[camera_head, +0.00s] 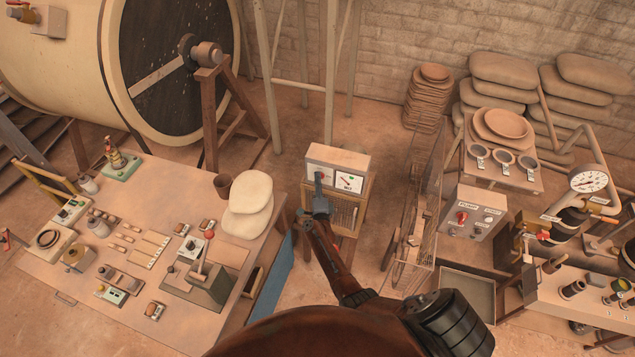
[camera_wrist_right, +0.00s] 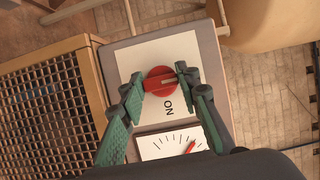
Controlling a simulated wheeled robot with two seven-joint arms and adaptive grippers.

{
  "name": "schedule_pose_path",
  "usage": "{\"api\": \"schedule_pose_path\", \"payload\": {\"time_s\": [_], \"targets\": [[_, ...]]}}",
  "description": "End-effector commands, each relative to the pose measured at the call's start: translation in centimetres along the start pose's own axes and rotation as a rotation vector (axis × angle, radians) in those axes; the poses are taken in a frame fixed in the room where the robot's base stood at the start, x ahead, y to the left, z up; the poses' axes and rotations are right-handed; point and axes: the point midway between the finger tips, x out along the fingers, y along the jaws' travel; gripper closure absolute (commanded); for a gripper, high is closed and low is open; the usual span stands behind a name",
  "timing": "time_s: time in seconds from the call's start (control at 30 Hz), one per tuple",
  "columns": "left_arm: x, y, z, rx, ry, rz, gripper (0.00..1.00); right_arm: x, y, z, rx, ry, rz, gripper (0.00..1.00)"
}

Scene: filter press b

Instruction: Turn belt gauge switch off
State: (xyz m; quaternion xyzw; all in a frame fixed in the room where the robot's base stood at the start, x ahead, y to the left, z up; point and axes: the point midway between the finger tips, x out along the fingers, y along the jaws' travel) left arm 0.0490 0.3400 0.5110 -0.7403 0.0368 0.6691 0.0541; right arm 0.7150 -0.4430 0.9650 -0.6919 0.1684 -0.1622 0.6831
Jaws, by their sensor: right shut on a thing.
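The belt gauge box (camera_head: 338,157) is a pale box on a wooden stand with a switch panel and a dial. In the right wrist view its red round switch knob (camera_wrist_right: 153,85) sits on a white plate (camera_wrist_right: 130,58) with the word ON printed beside it. The knob's pale mark lies across the picture, toward the right. My right gripper (camera_head: 319,179) is at the front of the box. Its green-padded fingertips (camera_wrist_right: 159,76) are shut on the knob from both sides. The knob is hidden behind the gripper in the head view. My left gripper is not in view.
A dial with a red needle (camera_wrist_right: 172,146) sits beside the switch plate. A mesh panel (camera_wrist_right: 50,120) adjoins the box. A workbench (camera_head: 90,285) with tools stands at left, and a wire-mesh cart (camera_head: 415,240) stands at right. Stacked sacks (camera_head: 250,190) lie on the bench corner.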

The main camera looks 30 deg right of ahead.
Motion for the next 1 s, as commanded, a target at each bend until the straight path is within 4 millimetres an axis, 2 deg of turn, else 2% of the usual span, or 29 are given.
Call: {"api": "schedule_pose_path", "payload": {"time_s": [0.1,0.13,0.37,0.63,0.73,1.0], "targets": [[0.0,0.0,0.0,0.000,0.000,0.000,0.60,-0.1,0.1,0.0,-0.002,-0.001,0.002,0.94],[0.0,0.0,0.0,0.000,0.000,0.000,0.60,-0.1,0.1,0.0,-0.002,-0.001,0.002,0.68],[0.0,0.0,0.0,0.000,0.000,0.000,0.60,0.0,0.1,0.0,-0.001,-0.001,0.001,0.52],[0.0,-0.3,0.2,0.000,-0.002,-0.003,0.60,-0.1,0.0,0.0,0.000,0.000,0.000,0.52],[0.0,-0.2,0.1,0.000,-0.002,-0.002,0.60,-0.7,0.1,0.1,0.001,-0.001,0.001,0.52],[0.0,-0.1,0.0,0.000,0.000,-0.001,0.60,-4.7,0.2,0.0,0.003,0.001,0.002,0.52]]}}
